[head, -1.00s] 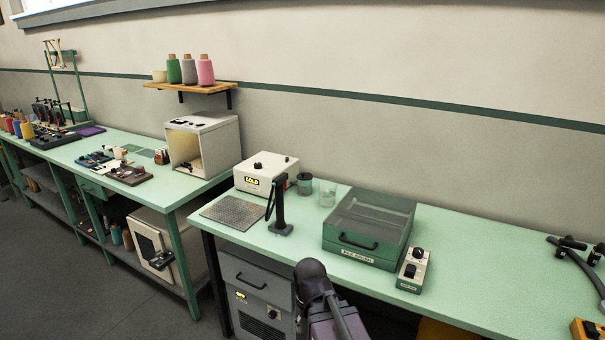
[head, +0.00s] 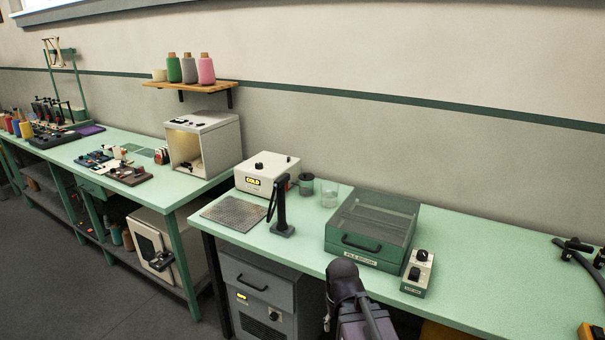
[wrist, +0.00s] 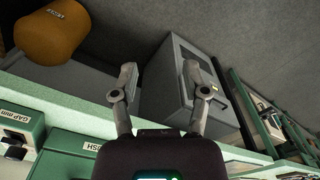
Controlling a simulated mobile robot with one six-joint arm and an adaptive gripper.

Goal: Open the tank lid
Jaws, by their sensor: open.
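No label I can read says tank. A grey cabinet (head: 262,299) stands under the right bench, with a black bar handle (head: 252,284) and a small yellow display on its front. On that bench, a green box (head: 366,252) has a clear cover (head: 376,215), which looks shut, and a dark front handle (head: 361,242). My gripper (wrist: 160,71) is open and empty in the wrist view, its fingers spread in front of the grey cabinet (wrist: 178,85). It touches nothing that I can see. In the head view my arm hides the fingers.
A white box with a COLD display (head: 267,174), a black stand (head: 281,215) and a two-knob control box (head: 417,272) stand on the bench. An orange container (wrist: 52,32) shows beyond the bench edge in the wrist view. Floor left of the cabinet is clear.

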